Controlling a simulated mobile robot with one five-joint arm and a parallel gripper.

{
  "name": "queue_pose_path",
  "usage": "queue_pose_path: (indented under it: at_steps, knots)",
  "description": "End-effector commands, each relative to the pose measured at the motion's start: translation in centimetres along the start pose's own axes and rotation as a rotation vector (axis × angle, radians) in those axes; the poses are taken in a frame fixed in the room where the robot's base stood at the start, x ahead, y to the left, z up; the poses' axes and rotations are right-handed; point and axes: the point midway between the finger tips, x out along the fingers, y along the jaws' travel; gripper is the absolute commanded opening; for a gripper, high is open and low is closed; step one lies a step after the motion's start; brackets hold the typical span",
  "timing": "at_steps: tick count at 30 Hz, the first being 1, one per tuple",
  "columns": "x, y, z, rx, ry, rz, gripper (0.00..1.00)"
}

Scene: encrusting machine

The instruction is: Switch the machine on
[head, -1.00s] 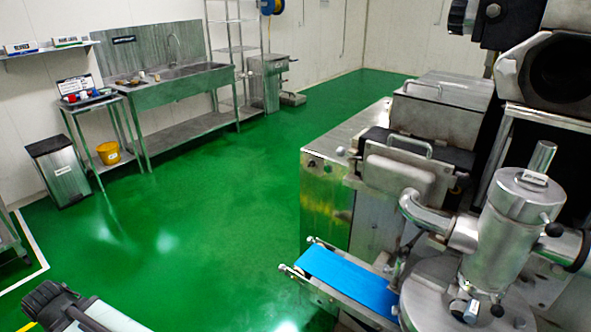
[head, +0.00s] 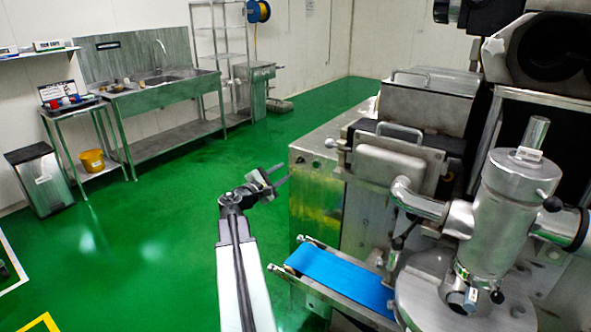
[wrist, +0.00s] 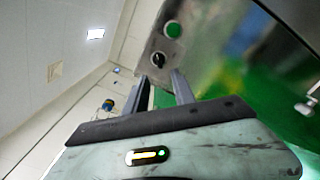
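The steel encrusting machine (head: 340,150) stands at the right in the head view, with a blue conveyor belt (head: 340,278) low at its front. In the wrist view a metal panel carries a round green button (wrist: 173,30) and, below it, a black rotary knob (wrist: 158,60) on a pale plate. My gripper (head: 284,173) is in front of the machine's left cabinet in the head view. In the wrist view my gripper (wrist: 159,76) is open and empty, its two fingers apart, with the knob just beyond and between the tips. No contact shows.
A sink bench (head: 165,90), a shelf rack (head: 215,60), a small table with a yellow bucket (head: 92,160) and a steel bin (head: 40,180) stand along the left wall. The green floor (head: 150,235) between them and the machine is clear.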

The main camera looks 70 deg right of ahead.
Motion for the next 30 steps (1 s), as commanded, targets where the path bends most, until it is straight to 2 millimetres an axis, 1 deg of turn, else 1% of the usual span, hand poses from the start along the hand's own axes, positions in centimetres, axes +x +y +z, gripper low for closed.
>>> queue_pose_path:
  at_steps: [2,5,8,11,18,20,23,28,29,30]
  knots:
    - [0.5,0.0,0.5,-0.020,-0.011,0.010,0.31]
    - [0.6,0.1,0.5,-0.021,-0.011,0.010,0.31]
    - [1.3,0.1,0.5,-0.019,-0.012,0.008,0.31]
    - [2.7,0.1,0.5,-0.018,-0.013,0.007,0.31]
    - [7.2,0.1,0.5,-0.017,-0.013,0.006,0.31]
    - [7.9,0.1,0.5,-0.016,-0.012,0.006,0.31]
    - [8.3,0.1,0.6,-0.016,-0.011,0.007,0.31]
    - [8.3,0.0,0.6,-0.016,-0.011,0.007,0.31]
    - [8.3,0.0,0.6,-0.016,-0.011,0.007,0.25]
    - [8.3,0.0,0.6,-0.016,-0.011,0.007,0.14]
